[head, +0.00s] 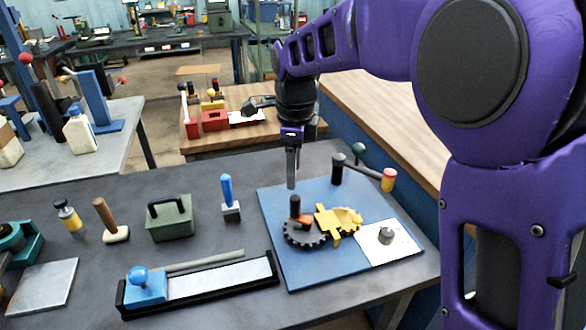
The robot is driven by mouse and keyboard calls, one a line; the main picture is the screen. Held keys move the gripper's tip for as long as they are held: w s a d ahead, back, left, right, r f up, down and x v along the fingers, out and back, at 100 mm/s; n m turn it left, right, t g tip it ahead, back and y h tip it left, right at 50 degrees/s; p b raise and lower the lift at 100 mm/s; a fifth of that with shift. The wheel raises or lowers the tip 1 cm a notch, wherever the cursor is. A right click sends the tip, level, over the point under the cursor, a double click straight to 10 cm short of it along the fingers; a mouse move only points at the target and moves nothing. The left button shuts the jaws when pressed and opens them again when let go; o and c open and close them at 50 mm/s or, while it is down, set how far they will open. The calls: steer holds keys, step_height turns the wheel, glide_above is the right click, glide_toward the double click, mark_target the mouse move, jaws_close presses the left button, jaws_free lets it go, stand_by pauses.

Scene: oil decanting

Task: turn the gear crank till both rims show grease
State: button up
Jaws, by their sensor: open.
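A blue board (285,262) lies on the dark bench. On it a dark toothed gear (304,238) sits beside a yellow gear (345,218); the two appear to meet. Whether grease is on either rim is too small to tell. My gripper (291,184) points down just above and behind this handle, apart from it as far as I can tell. It is open and empty, seen nearly edge-on.
A white patch (397,246) with a grey lump lies at the board's right. A black post (338,170) with an arm and orange-yellow cylinder (389,180) stands behind. A blue-handled tool (227,190), green box (170,220) and long black tray (200,302) stand left.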

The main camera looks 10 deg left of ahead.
step_height(320, 180, up, 13)
steer(key=p, duration=0.4)
stand_by(1.0)
steer(key=shift+r, duration=0.1)
stand_by(0.3)
step_height(320, 180, up, 17)
steer(key=s, duration=0.1)
steer(key=shift+s+d, duration=0.2)
steer(key=shift+d, duration=0.15)
steer(key=shift+r, duration=0.1)
stand_by(0.4)
